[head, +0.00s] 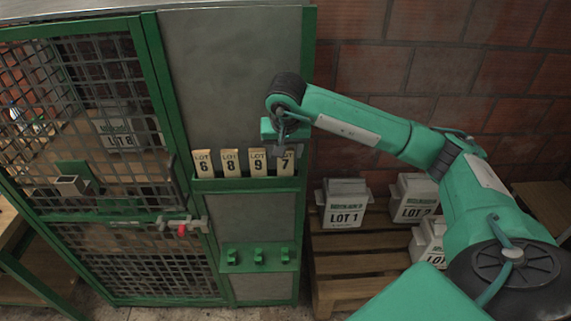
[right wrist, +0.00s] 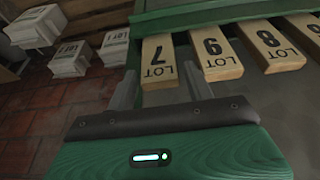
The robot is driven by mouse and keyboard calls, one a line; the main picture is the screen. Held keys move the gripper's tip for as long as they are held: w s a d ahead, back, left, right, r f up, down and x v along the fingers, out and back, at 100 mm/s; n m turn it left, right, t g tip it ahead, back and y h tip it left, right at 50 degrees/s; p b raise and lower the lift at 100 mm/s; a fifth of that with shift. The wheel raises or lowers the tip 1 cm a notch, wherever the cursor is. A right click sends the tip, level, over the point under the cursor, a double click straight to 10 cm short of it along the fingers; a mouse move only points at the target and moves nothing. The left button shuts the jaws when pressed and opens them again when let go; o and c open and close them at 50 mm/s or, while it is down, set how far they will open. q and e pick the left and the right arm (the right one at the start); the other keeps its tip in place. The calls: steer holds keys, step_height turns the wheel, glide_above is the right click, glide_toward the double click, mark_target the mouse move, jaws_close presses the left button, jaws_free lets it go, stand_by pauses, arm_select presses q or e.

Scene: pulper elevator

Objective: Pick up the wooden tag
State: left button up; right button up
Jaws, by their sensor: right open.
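Wooden tags stand in a row in the green rack of the cage's front panel, marked LOT 6 (head: 204,163), LOT 8 (head: 230,162), LOT 9 (head: 258,161) and LOT 7 (head: 286,168). My right gripper (head: 281,150) is open at the top of the LOT 7 tag and hides part of it. In the right wrist view, the LOT 7 tag (right wrist: 158,62) lies ahead between the two spread fingers of the right gripper (right wrist: 160,76). The LOT 9 tag (right wrist: 216,54) is just beside the right-hand finger. I cannot tell whether the fingers touch a tag. My left gripper is not in view.
Boxes, including LOT 1 (head: 345,205), stand on a wooden pallet (head: 350,265) at right.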

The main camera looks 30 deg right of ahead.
mark_target(286, 162)
steer(key=shift+p+x, duration=1.4)
steer(key=shift+x, duration=1)
steer(key=shift+d+f, duration=0.1)
steer(key=shift+f, duration=0.3)
steer(key=c, duration=0.7)
steer(key=shift+c, duration=0.2)
